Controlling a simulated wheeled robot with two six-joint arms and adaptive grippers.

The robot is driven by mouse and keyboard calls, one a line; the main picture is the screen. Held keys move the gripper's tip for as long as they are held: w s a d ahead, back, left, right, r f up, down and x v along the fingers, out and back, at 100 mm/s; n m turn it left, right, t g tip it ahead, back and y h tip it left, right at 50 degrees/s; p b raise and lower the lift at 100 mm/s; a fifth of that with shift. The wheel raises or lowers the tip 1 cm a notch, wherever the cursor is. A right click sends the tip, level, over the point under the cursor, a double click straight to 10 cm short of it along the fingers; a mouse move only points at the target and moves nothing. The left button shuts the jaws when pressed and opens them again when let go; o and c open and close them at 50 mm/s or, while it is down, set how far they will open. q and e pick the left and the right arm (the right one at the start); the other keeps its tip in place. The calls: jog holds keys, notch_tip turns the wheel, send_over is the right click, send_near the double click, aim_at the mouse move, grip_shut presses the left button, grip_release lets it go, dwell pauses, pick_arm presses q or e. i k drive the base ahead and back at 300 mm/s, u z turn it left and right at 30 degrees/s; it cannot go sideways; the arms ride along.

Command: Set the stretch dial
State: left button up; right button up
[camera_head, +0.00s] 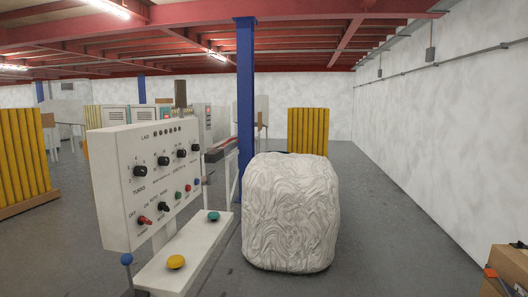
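Neither of my grippers shows in the head view.
A red switch (144,220) and a black knob (163,207) sit low on the panel. A white ledge (190,250) carries yellow (176,262) and green (213,216) buttons. A wrapped white bale (290,212) stands right of it. Boxes (509,264) fill the bottom right corner; grey floor between is clear.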

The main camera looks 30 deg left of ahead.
aim_at(180, 153)
jog(key=z, duration=0.25)
jog(key=i, duration=1.3)
jog(key=u, duration=0.35)
jog(key=i, duration=1.1)
jog(key=u, duration=0.75)
